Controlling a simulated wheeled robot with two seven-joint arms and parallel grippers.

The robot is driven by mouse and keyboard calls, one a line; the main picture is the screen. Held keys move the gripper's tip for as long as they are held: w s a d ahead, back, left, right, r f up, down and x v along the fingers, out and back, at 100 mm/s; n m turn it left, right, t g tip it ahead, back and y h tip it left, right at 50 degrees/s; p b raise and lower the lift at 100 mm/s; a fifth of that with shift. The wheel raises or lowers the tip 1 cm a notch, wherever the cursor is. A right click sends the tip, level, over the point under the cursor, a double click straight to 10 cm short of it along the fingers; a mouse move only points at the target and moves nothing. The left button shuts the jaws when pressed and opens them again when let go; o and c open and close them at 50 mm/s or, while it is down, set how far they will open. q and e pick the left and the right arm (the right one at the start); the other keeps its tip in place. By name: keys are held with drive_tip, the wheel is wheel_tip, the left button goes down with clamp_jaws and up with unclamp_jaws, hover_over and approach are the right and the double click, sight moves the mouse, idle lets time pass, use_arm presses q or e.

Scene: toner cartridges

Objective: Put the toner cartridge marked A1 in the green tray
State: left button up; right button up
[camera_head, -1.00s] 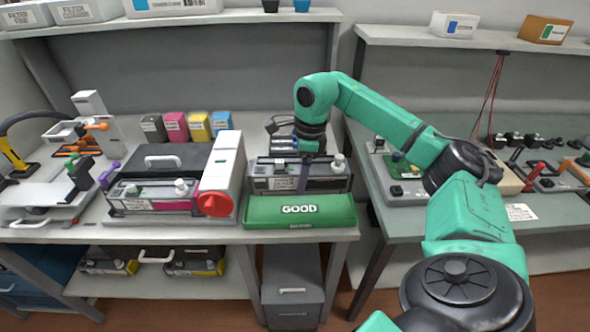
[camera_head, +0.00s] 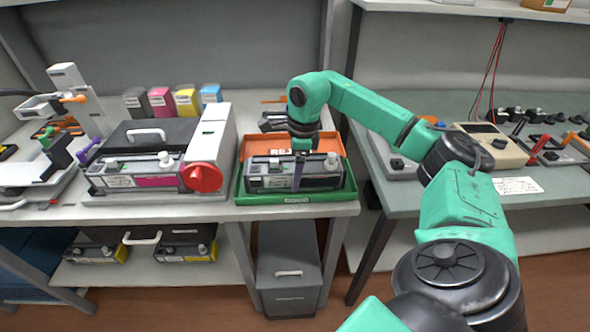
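The toner cartridge (camera_head: 265,183), a grey and dark box with a pale label and a light knob at its right end, is level inside the outline of the green tray (camera_head: 295,198). Its A1 mark is too small to read. My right gripper (camera_head: 298,172) comes down over its middle, with a dark finger against its front face; it appears shut on the cartridge. The far finger is hidden. I cannot tell whether the cartridge touches the tray floor. The tray's GOOD lettering is covered. My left gripper is out of view.
An orange-red tray (camera_head: 257,147) lies right behind the green tray. A printer (camera_head: 205,150) with a red knob and another cartridge (camera_head: 125,178) stand to the left. Small coloured boxes (camera_head: 160,101) stand behind. The green tray is near the bench's front edge.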

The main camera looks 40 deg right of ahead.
drive_tip(key=r, duration=0.7)
drive_tip(key=d+r, duration=0.1)
drive_tip(key=r, duration=0.3)
drive_tip(key=shift+s+p, duration=0.3)
drive_tip(key=shift+s, duration=0.1)
drive_tip(key=r, duration=0.1)
drive_tip(key=r+p, duration=0.1)
drive_tip(key=r, duration=0.1)
drive_tip(key=shift+s+d+r, duration=0.2)
drive_tip(key=shift+s+r, duration=0.05)
drive_tip(key=shift+r, duration=0.05)
